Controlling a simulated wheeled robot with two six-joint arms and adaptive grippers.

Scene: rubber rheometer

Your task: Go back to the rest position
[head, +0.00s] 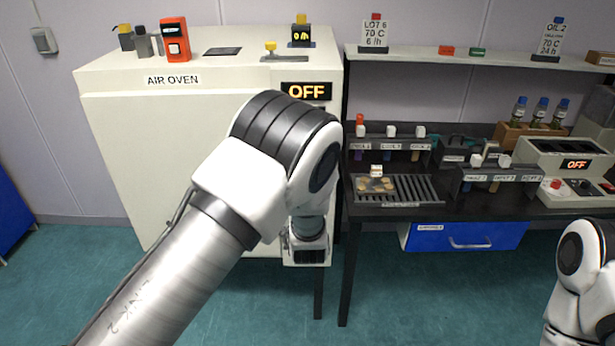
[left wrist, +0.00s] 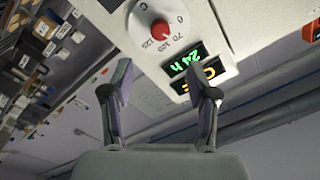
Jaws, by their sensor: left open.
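My left arm reaches in front of the white air oven (head: 130,120) in the head view. Its gripper cannot be made out there. In the left wrist view the two fingers of my left gripper (left wrist: 165,82) are spread apart with nothing between them. A gap shows between fingers and panel. Part of my right arm shows at the lower right of the head view, but its gripper does not.
The oven's "OFF" display (head: 306,91) shows above my arm. To the right, a black bench holds a slotted rack (head: 415,188), several labelled holders and a device reading "OFF" (head: 575,164). A blue drawer (head: 465,236) hangs below. The floor (head: 70,290) at left is clear.

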